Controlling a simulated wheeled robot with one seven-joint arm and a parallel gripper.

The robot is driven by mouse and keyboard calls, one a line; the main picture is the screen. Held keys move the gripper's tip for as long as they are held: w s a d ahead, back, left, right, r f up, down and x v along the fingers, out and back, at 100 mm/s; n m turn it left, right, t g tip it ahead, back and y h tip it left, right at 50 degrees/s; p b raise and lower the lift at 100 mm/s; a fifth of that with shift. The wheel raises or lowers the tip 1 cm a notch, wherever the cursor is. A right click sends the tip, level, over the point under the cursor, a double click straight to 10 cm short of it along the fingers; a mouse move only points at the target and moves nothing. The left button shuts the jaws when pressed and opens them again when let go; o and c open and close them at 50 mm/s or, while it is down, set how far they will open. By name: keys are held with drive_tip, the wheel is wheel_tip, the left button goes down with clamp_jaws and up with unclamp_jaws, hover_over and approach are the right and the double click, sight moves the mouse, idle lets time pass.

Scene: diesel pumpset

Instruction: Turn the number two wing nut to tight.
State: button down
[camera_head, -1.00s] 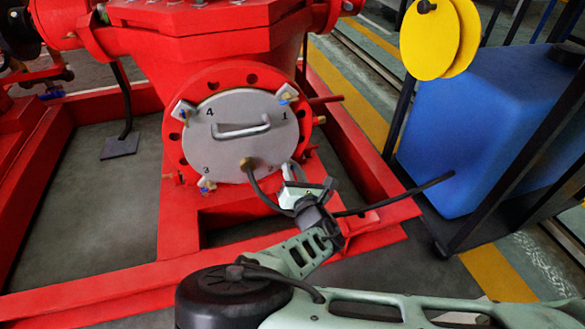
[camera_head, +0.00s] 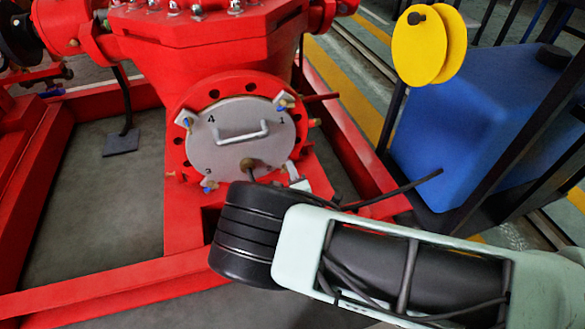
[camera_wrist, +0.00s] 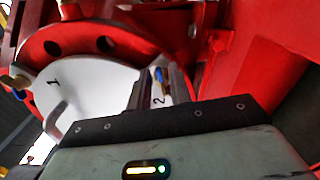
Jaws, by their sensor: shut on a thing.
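The round grey cover plate (camera_head: 222,150) is bolted to a red flange and bears the numbers 1, 3 and 4 in the head view. The number 2 label (camera_wrist: 157,101) shows in the wrist view, between the fingers of my gripper (camera_wrist: 160,82). The number two wing nut (camera_wrist: 159,74) shows as a small blue piece between these fingers, partly hidden by them. My gripper is shut on it. In the head view, my arm hides most of the gripper and the number two nut at the cover's lower right.
Other clamps with blue wing nuts sit at number 1 (camera_head: 285,105), number 4 (camera_head: 187,122) and number 3 (camera_head: 209,187). The cover has a handle (camera_head: 241,132) and a hose fitting (camera_head: 247,164). A blue tank (camera_head: 470,130) and yellow discs (camera_head: 428,45) stand at the right.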

drive_tip(key=m+p, duration=0.3)
drive_tip(key=m, duration=0.7)
drive_tip(key=a+m+p, duration=0.1)
drive_tip(key=m+p, duration=0.3)
drive_tip(key=m, duration=0.6)
drive_tip(key=f+m+p, duration=0.1)
drive_tip(key=m+p, duration=0.2)
drive_tip(key=m, duration=0.7)
drive_tip(key=shift+s+a+p, duration=0.3)
drive_tip(key=shift+p, duration=0.1)
drive_tip(key=m, duration=0.3)
drive_tip(key=shift+a+r+m, duration=0.1)
drive_tip(key=shift+r+m, duration=0.05)
drive_tip(key=shift+m, duration=0.25)
drive_tip(key=shift+a+r+m, duration=0.1)
drive_tip(key=shift+r+m, duration=0.05)
drive_tip(key=shift+m, duration=1.55)
drive_tip(key=c, duration=1.6)
unclamp_jaws()
